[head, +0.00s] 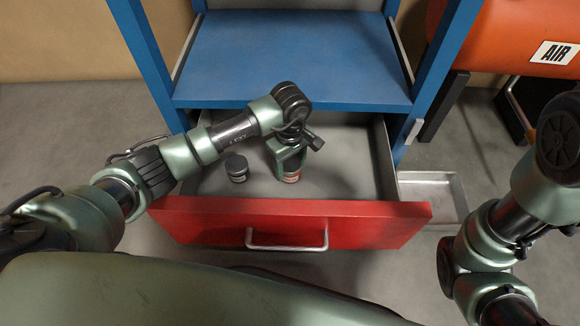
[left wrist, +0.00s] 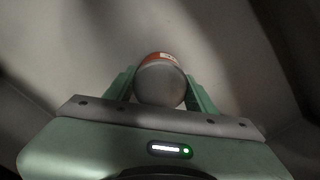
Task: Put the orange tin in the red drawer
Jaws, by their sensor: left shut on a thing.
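The red drawer (head: 375,222) is pulled open below the blue cabinet, with its silver handle at the front. My left gripper (head: 290,160) is inside the drawer and shut on the orange tin (head: 292,178), whose lower part shows below the fingers. In the left wrist view the tin (left wrist: 160,82) is between the two green fingers (left wrist: 160,92), its grey end facing the camera and an orange band with a white label beyond. I cannot tell whether the tin touches the drawer floor. My right gripper is out of view; only part of my right arm shows.
A small dark-lidded tin (head: 237,168) stands in the drawer to the left of my gripper. The blue cabinet shelf (head: 290,60) is above the drawer's back. A grey metal tray (head: 432,190) is on the floor at right, near an orange air tank (head: 510,35). The drawer's right side is clear.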

